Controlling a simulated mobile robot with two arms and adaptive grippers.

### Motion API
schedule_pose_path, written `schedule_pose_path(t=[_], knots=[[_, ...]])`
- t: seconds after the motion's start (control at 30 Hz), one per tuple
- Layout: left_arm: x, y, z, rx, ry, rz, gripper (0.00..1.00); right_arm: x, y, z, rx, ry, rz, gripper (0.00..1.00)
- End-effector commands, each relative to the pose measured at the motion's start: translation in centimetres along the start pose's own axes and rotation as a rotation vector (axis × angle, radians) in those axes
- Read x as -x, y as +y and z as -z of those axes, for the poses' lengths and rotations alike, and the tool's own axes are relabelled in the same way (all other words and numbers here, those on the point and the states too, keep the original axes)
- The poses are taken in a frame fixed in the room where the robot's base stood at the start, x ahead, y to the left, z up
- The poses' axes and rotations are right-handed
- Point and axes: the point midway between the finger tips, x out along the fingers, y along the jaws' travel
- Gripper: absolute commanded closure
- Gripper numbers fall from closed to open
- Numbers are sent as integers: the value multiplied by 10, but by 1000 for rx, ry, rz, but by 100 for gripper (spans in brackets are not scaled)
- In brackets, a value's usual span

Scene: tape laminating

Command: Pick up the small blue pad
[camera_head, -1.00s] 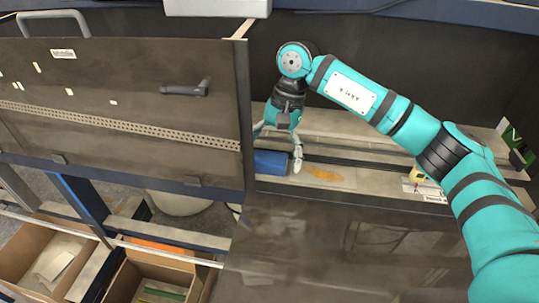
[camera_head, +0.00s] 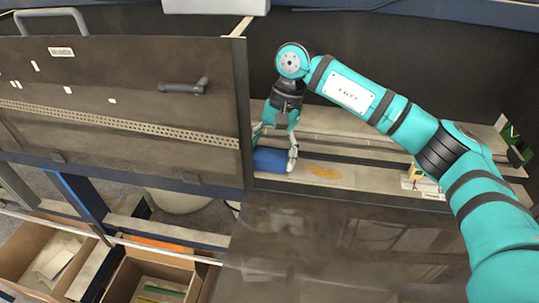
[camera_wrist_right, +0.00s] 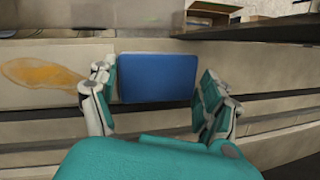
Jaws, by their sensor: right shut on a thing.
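The small blue pad (camera_head: 271,160) lies on the ledge inside the machine, just right of the brown panel's edge. My right gripper (camera_head: 273,152) reaches down over it, with a finger on either side. In the right wrist view the blue pad (camera_wrist_right: 157,77) sits between the two fingers of the right gripper (camera_wrist_right: 154,88). The fingers are shut on its sides. In the head view the panel's edge is close to the pad's left end. My left gripper is not in view.
The brown panel (camera_head: 120,125) stands close on the left. An orange-brown stain (camera_head: 325,172) marks the ledge right of the pad. A small yellow-and-white item (camera_head: 420,178) is further right. Cardboard boxes (camera_head: 150,272) stand below left.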

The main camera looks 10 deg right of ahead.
Motion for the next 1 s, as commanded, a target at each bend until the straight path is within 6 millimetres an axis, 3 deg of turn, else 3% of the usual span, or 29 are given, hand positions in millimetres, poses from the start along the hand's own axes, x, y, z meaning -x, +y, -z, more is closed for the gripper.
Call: schedule_pose_path(t=[0.47, 0.57, 1.0], knots=[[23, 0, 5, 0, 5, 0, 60, 70, -8, -17, 2, 2, 3, 44], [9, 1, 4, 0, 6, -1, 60, 65, 12, -9, -3, 2, 0, 44], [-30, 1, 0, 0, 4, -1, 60, 87, 119, 15, -4, 2, 2, 44]])
